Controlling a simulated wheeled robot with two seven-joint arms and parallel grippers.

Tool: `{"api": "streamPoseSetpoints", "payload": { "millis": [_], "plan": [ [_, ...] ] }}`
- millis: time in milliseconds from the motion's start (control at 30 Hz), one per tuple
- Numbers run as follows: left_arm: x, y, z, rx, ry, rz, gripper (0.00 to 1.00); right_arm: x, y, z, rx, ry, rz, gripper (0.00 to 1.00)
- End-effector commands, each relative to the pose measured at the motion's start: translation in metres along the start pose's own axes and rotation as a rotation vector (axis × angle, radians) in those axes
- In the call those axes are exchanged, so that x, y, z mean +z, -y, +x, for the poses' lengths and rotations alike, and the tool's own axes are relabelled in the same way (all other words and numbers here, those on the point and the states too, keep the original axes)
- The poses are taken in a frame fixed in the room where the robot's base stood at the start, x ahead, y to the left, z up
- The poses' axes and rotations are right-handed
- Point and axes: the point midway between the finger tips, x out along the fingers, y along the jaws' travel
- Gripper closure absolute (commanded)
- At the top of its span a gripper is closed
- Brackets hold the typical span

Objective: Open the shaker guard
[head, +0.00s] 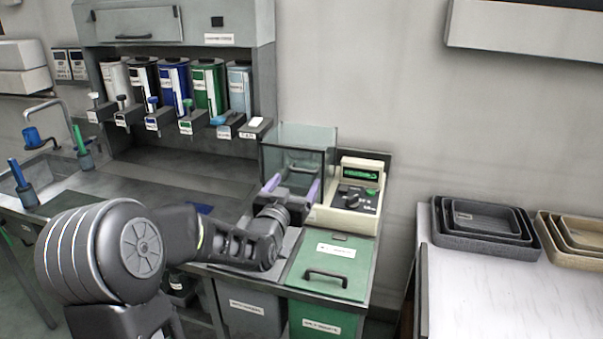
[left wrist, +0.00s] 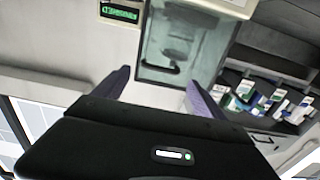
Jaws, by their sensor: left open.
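The shaker guard (head: 300,139) is a clear, greenish glass box on the counter, beside a cream control unit (head: 347,195) with a green-lit display. I cannot tell for sure whether the guard is open or shut. My left gripper (head: 292,186) is in front of the guard, low down, with its purple fingers apart and nothing seen between them. In the left wrist view the guard (left wrist: 190,38) lies beyond the fingertips (left wrist: 156,84), with a small dark bar on its near edge. The gripper hides part of the guard's lower front. My right gripper is not in view.
A green lidded bin (head: 325,270) with a black handle is at the counter's front right. Several coloured dispensers (head: 172,85) line the back left. A sink (head: 45,175) is at the far left. Nested dark trays (head: 480,240) and tan trays (head: 570,250) sit on a white table at right.

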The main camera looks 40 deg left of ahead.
Motion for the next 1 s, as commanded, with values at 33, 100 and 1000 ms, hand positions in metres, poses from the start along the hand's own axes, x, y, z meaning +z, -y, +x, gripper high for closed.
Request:
{"api": "streamPoseSetpoints", "payload": {
  "millis": [33, 100, 1000],
  "plan": [
    [-0.001, 0.000, 0.009, 0.000, 0.002, 0.000, 0.19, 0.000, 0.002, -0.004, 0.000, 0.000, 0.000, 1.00],
    [-0.001, 0.000, 0.020, 0.001, 0.002, 0.000, 0.19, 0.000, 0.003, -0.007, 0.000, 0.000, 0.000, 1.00],
    [0.000, -0.001, 0.056, 0.002, 0.000, 0.000, 0.44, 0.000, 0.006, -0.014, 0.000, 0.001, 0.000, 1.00]
  ]
}}
